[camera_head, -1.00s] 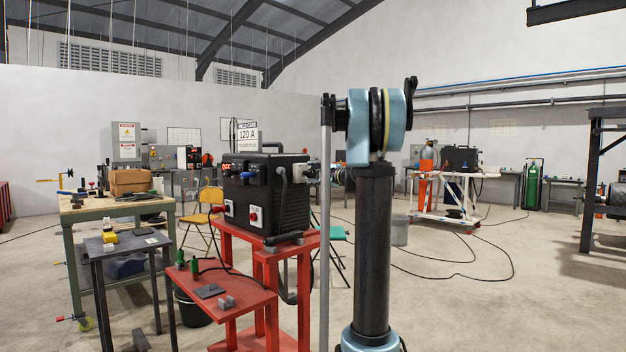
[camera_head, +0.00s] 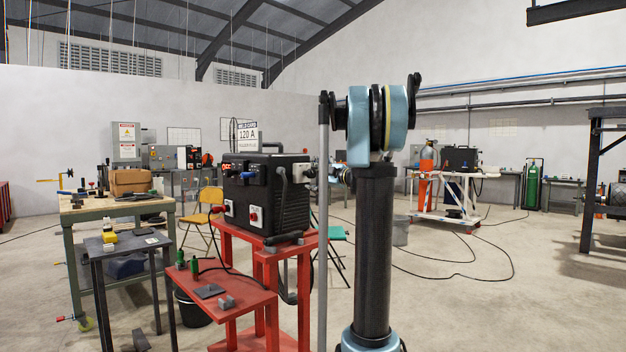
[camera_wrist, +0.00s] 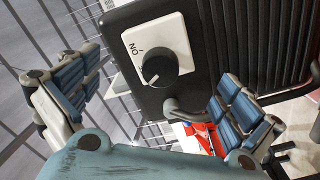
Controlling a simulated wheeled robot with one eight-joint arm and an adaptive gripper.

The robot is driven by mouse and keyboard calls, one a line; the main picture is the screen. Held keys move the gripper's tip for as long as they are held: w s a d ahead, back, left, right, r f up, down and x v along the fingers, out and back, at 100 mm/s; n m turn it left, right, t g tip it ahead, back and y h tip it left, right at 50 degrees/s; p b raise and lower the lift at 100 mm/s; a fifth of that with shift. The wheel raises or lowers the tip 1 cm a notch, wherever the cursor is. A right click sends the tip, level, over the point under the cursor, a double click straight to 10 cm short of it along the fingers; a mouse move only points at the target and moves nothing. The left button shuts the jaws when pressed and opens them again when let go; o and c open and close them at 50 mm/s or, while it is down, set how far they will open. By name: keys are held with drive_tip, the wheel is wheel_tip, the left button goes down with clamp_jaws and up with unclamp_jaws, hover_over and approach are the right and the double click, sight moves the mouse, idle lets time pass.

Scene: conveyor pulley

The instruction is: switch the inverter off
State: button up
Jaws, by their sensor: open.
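The inverter (camera_head: 265,195) is a black ribbed box on a red stand, with its front to the left in the head view. In the wrist view, the inverter's black panel (camera_wrist: 152,98) carries a white switch plate (camera_wrist: 172,38) marked ON, with a black rotary knob (camera_wrist: 160,71). The knob's white mark points to the lower left, away from the ON lettering. My gripper (camera_wrist: 158,78) is open and empty, its blue-padded fingers on either side of the knob in the picture. I cannot tell any contact. The knob does not show in the head view.
A red stand (camera_head: 247,299) with a lower shelf holds small grey and green parts. A dark handle or cable (camera_wrist: 185,113) lies near the right finger.

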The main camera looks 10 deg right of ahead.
drive_tip(key=shift+v, duration=2.05)
